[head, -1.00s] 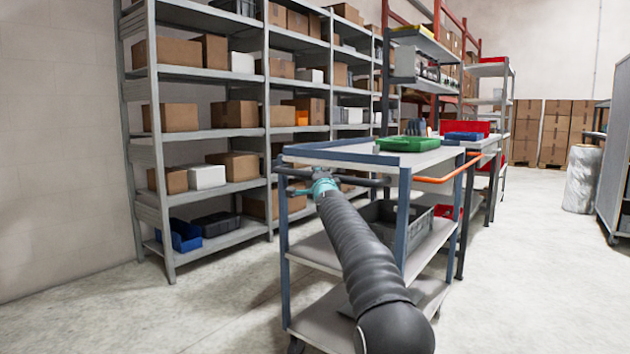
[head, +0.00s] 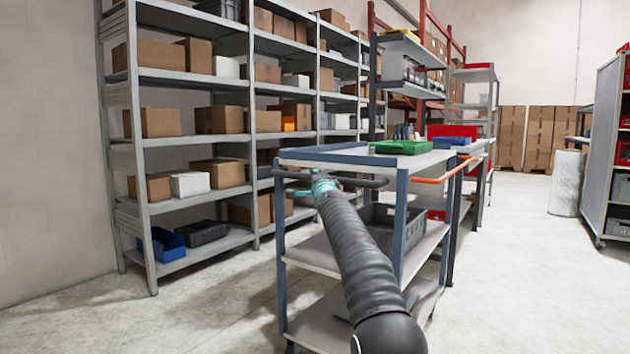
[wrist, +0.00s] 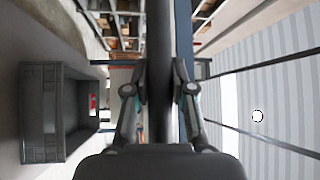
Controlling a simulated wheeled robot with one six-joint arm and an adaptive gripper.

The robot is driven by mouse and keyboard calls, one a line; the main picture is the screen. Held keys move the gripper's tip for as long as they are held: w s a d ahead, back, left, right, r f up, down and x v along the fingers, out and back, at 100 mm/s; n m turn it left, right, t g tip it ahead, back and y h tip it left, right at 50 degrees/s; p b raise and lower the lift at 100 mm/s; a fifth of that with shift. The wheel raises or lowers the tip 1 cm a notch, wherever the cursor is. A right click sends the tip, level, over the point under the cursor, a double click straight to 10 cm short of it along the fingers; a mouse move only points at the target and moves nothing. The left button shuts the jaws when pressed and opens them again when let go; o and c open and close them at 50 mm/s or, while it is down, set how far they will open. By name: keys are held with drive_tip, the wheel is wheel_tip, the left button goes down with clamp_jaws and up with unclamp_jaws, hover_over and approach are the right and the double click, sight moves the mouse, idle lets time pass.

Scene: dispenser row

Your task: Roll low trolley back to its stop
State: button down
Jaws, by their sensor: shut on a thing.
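The trolley has blue-grey posts and three pale decks; its top deck (head: 322,156) stands right in front of me in the head view. A dark handle bar (head: 366,183) runs across its near end, and in the wrist view the bar (wrist: 160,45) runs upright through the middle. My gripper (head: 322,184) is shut on this handle; in the wrist view its fingers (wrist: 160,95) lie on either side of the bar. My dark arm hides part of the lower decks. The trolley's stop cannot be made out.
A grey crate (head: 375,222) sits on the middle deck, a green tray (head: 402,147) at the top deck's far end. An orange bar (head: 443,172) juts on the right. Loaded shelving (head: 146,200) stands left, a cabinet (head: 607,140) right. Open floor lies between trolley and cabinet.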

idle(0.4)
drive_tip(key=c, duration=1)
unclamp_jaws()
drive_tip(key=shift+w, duration=0.15)
